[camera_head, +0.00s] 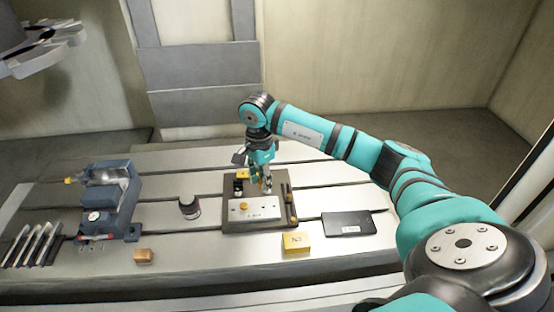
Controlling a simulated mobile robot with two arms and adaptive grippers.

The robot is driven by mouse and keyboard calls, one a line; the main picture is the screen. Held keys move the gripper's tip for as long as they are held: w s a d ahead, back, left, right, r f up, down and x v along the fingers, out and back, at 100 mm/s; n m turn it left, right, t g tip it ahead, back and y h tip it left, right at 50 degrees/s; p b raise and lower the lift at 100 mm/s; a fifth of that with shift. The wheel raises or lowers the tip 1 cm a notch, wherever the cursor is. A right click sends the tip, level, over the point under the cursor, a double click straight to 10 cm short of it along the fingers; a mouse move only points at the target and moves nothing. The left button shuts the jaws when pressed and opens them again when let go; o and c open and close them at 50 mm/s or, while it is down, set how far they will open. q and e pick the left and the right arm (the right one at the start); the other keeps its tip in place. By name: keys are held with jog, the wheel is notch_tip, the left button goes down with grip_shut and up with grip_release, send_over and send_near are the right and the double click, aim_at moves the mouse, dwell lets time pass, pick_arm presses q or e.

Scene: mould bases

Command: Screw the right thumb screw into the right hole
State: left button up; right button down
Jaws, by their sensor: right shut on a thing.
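My right gripper (263,176) points down over the back right part of the mould base, a brown plate (235,227) carrying a lighter labelled block (252,209). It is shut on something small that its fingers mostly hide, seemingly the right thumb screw. I cannot tell whether the screw is in the right hole, which is also hidden. A black and yellow upright part (239,184) stands on the base, left of the gripper. My left gripper is not in view.
A blue-grey vise (122,205) stands at left on the slotted table. A dark round container (189,207), a wooden block (144,256), a yellow box (297,243) and a black pad (347,224) lie around the base. A metal machine part (45,50) hangs upper left.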

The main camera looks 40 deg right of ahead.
jog(key=shift+s+a+r, duration=0.25)
jog(key=shift+s, duration=0.25)
jog(key=shift+w+d+f+b, duration=0.15)
jog(key=shift+f+b, duration=0.3)
jog(key=shift+f, duration=0.6)
notch_tip(320, 180, down, 2)
jog(key=shift+f+b, duration=0.1)
jog(key=shift+b, duration=0.45)
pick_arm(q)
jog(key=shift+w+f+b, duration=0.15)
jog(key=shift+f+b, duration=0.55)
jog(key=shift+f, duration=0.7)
pick_arm(e)
jog(key=shift+f, duration=0.75)
jog(key=shift+r, duration=0.1)
pick_arm(q)
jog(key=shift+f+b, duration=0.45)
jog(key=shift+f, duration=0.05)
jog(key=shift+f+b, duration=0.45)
jog(key=shift+b, duration=0.05)
pick_arm(e)
jog(key=shift+f, duration=0.35)
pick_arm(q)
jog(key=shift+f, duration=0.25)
pick_arm(e)
jog(key=shift+f, duration=0.15)
